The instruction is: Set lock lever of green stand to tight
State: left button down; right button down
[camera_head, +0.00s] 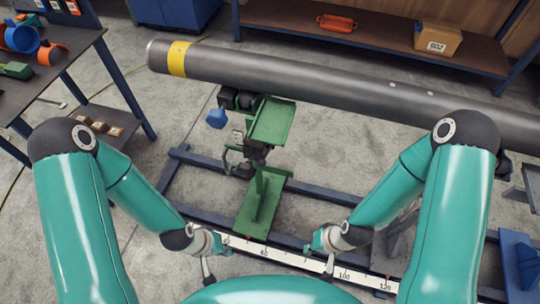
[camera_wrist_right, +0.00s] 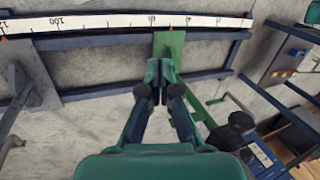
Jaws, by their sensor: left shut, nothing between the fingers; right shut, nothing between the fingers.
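The green stand (camera_head: 258,207) stands on the rail frame below the pipe, with a green plate (camera_head: 271,122) at its top. A blue knob (camera_head: 216,118) sticks out at its upper left, and a grey bent handle (camera_head: 228,160) is lower on the same side. I cannot tell for sure which part is the lock lever or how it is set. My left gripper (camera_head: 208,272) is shut and empty, in front of the stand's left side. My right gripper (camera_head: 328,266) is shut and empty, to the stand's right; its fingers (camera_wrist_right: 160,68) overlap the green base (camera_wrist_right: 172,42) in the wrist view.
A long grey pipe (camera_head: 300,82) with a yellow band crosses behind the stand. A white ruler (camera_head: 282,254) runs along the front rail. A table with coloured parts (camera_head: 60,80) is at left. A shelf with a cardboard box (camera_head: 438,38) is behind. A blue piece (camera_head: 520,262) is at lower right.

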jog(key=w+f+m+t+y+b, duration=0.1)
jog(key=w+f+t+b, duration=0.1)
jog(key=w+t+b, duration=0.5)
jog(key=w+f+t+y+b, duration=0.1)
jog(key=w+f+b, duration=0.3)
jog(key=w, duration=0.8)
jog(key=w+a+r+t+y+b, duration=0.1)
jog(key=w+r+t+y+b, duration=0.1)
jog(key=r+y+b, duration=0.3)
jog(key=w+a+r+t+y+b, duration=0.1)
jog(key=w+r+t+y+b, duration=0.1)
jog(key=r+b, duration=0.4)
jog(key=t+y, duration=0.1)
jog(key=y, duration=0.1)
jog(key=shift+w+r+n+t+y, duration=0.15)
jog(key=shift+w+n+t+y, duration=0.15)
jog(key=shift+w+n+y, duration=0.1)
notch_tip(320, 180, up, 3)
send_over(266, 154)
jog(key=d, duration=0.3)
jog(key=shift+s+a+f+b, duration=0.35)
jog(key=shift+s+f, duration=0.3)
jog(key=shift+s, duration=0.3)
jog(key=shift+s+a+f+b, duration=0.2)
jog(key=shift+s+a+f, duration=0.2)
jog(key=shift+s+f, duration=0.4)
